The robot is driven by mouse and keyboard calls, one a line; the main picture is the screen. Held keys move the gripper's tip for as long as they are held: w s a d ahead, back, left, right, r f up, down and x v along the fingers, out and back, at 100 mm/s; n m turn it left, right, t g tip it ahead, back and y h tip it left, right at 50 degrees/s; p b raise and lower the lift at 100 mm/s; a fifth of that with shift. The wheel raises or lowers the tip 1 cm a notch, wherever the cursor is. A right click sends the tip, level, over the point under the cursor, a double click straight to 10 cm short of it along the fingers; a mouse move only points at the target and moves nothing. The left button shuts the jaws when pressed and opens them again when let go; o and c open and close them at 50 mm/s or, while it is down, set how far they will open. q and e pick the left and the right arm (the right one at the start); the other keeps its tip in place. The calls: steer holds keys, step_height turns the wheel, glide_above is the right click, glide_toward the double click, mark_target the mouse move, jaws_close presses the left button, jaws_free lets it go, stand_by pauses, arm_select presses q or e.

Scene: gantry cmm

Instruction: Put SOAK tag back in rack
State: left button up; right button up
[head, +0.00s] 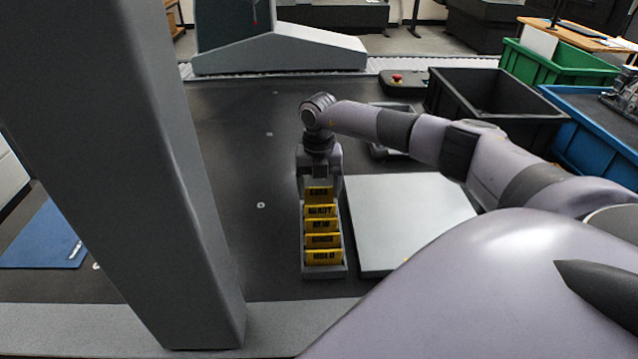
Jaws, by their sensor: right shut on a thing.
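A narrow grey rack (342,268) stands on the dark surface with several yellow tags in a row, front to back. The front tag (323,258) reads HOLD and another tag (320,211) seems to read READY. My right gripper (320,183) points down over the far end of the rack, shut on the rearmost yellow tag (319,194). Its lettering is too small to read surely, so I cannot tell if it is SOAK. Whether its lower edge is seated in a slot is hidden by the tag in front. My left gripper is not in view.
A pale flat plate (405,222) lies close to the right of the rack. Black (495,92), green (550,68) and blue (595,125) bins stand at the right. A thick grey column (120,150) blocks the left. The dark surface left of the rack is clear.

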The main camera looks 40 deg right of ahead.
steer(key=shift+f, duration=0.25)
stand_by(0.4)
steer(key=shift+f, duration=0.4)
steer(key=o, duration=1)
steer(key=shift+o, duration=0.2)
